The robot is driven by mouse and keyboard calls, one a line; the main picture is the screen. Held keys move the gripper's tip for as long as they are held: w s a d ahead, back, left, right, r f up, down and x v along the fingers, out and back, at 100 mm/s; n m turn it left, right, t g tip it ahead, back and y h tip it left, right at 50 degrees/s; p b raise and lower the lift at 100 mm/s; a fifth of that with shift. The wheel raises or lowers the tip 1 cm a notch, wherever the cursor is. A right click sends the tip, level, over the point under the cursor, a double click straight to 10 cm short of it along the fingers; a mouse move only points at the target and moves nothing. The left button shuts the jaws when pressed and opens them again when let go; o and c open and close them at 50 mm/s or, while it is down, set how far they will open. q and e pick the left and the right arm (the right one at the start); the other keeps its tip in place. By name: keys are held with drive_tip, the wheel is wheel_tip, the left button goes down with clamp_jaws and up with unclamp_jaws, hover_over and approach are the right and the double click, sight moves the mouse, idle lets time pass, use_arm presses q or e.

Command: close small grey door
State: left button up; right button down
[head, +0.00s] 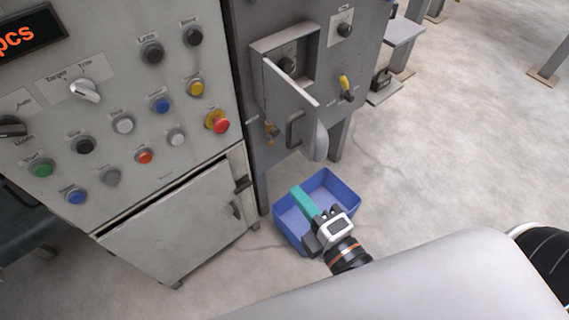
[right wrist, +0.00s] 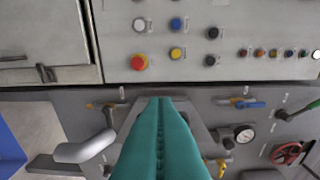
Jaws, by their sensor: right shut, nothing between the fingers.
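The small grey door (head: 288,105) stands swung open on the front of the dark grey machine in the head view. Its open compartment (head: 287,62) shows behind it with a dark round part inside. My right gripper (head: 298,190) has teal fingers, shut and empty, below the door and above the blue bin, apart from the door. In the right wrist view the shut fingers (right wrist: 160,102) point toward the grey machine panel and hide part of it. I cannot clearly make out the door in that view. My left gripper is not in view.
The blue bin (head: 351,190) is on the floor below my right gripper. A control panel (head: 120,100) with several buttons and a closed lower cabinet (head: 175,235) stands left. A yellow-handled valve (head: 345,84) sits right of the door.

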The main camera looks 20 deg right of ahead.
sight(289, 148)
drive_tip(key=w+p, duration=0.1)
drive_tip(key=w, duration=0.3)
drive_tip(key=w+d+p, duration=0.1)
drive_tip(key=w+p, duration=0.1)
drive_tip(key=w, duration=0.1)
drive_tip(key=w+p, duration=0.2)
drive_tip(key=w, duration=0.2)
drive_tip(key=shift+w+d+r, duration=0.15)
drive_tip(key=shift+w+d, duration=0.2)
